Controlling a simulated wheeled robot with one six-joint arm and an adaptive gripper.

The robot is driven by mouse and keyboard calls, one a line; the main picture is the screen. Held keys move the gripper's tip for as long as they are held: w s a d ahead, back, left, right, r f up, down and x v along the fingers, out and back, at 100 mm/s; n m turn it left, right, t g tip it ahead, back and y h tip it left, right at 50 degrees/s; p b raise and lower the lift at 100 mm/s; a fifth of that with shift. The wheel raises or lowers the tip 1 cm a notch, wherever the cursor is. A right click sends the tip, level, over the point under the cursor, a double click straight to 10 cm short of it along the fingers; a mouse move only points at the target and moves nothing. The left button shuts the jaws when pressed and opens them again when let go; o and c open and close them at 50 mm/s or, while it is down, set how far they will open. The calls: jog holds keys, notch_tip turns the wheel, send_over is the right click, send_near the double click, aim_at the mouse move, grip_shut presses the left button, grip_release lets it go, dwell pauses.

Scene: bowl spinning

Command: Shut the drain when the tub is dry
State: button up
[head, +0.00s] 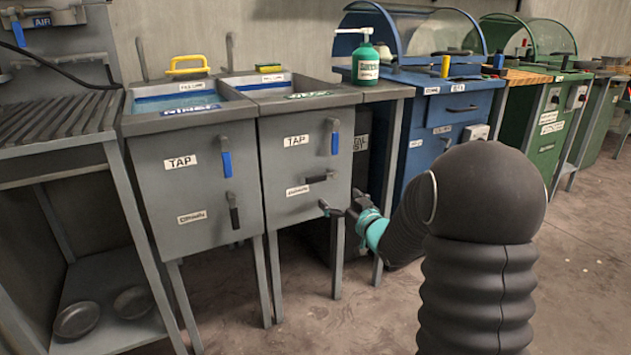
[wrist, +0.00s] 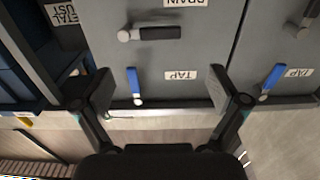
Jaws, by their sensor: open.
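Two grey tubs stand side by side. The left tub (head: 180,195) shows blue water-like colour inside. The right tub (head: 330,95) shows grey inner walls with a blue patch; its floor is hidden. On the right tub's front, the blue tap lever (head: 335,140) hangs down and the black drain lever (head: 320,178) lies sideways. The left tub's drain lever (head: 234,212) hangs down. My gripper (head: 340,208) is open and empty, low before the right tub. In the wrist view, turned upside down, the drain lever (wrist: 158,33) lies above the open fingers (wrist: 160,92), apart from them.
A slatted drying rack (head: 62,115) stands at left, with bowls (head: 76,319) on its lower shelf. A blue cabinet (head: 440,130) and green machines stand to the right. The floor at right is open.

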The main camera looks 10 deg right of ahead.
aim_at(317, 180)
jog(key=x, duration=1.3)
jog(key=c, duration=1.7)
jog(key=shift+f, duration=0.1)
